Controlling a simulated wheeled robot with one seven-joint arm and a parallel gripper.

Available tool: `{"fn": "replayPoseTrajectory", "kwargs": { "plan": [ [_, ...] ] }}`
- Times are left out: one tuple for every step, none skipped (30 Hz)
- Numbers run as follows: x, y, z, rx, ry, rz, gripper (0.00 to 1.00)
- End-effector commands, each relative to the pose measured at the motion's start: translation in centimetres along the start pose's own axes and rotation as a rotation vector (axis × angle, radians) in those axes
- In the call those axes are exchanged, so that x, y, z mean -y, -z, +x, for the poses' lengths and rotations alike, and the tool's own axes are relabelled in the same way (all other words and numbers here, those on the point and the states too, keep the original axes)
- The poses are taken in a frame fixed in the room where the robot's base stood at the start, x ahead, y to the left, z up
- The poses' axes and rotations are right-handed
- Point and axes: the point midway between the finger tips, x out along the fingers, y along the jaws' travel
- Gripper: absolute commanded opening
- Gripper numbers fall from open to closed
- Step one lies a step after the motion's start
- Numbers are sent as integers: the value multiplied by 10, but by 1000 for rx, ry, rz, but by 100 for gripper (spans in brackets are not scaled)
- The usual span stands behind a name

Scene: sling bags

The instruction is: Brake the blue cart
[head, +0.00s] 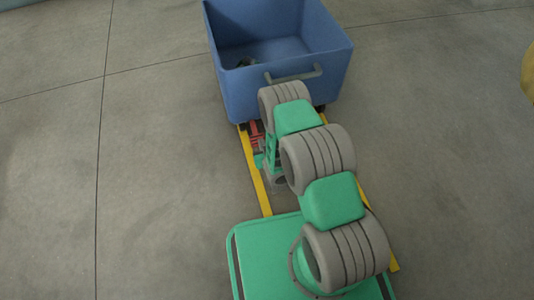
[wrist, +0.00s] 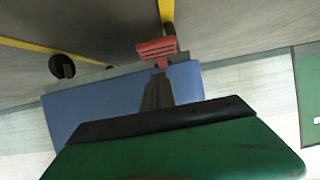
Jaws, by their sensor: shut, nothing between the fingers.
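The blue cart (head: 290,92) is an open-topped bin with a grey handle (head: 293,75) on its near side. Its blue wall also shows in the wrist view (wrist: 85,108). A red brake pedal (head: 257,133) sticks out low at the cart's near side, left of my arm. The pedal (wrist: 157,48) is also in the wrist view, just beyond my fingertips. My gripper (wrist: 158,78) is shut and empty, pointing at the pedal. I cannot tell whether the tips touch it. In the head view my arm partly hides the cart's near side and the gripper's tips.
A black caster wheel (wrist: 62,66) sits under the cart. Yellow floor lines (head: 255,172) run from the cart toward me. Something small and dark (head: 246,62) lies inside the cart. A yellow object (head: 529,75) is at the right edge.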

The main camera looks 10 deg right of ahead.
Motion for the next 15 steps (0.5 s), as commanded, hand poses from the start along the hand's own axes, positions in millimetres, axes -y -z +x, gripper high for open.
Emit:
{"fn": "replayPoseTrajectory", "kwargs": {
  "plan": [
    [1,-5,-13,6,3,-1,0],
    [1,-6,-16,5,3,1,0],
    [0,-8,-22,4,3,0,0],
    [0,-10,-27,2,3,1,0],
    [0,-12,-32,3,3,2,0],
    [0,-16,-40,4,3,2,0],
    [0,-18,-46,4,2,1,0],
    [0,-21,-52,4,1,1,0],
    [0,-24,-58,4,0,1,0],
    [0,-26,-62,3,0,1,0],
    [0,-28,-65,2,0,0,0],
    [0,-30,-69,2,0,0,0],
    [0,-31,-71,1,0,0,0],
    [0,-32,-72,0,0,0,0],
    [0,-32,-74,0,-1,1,0]
  ]
}}
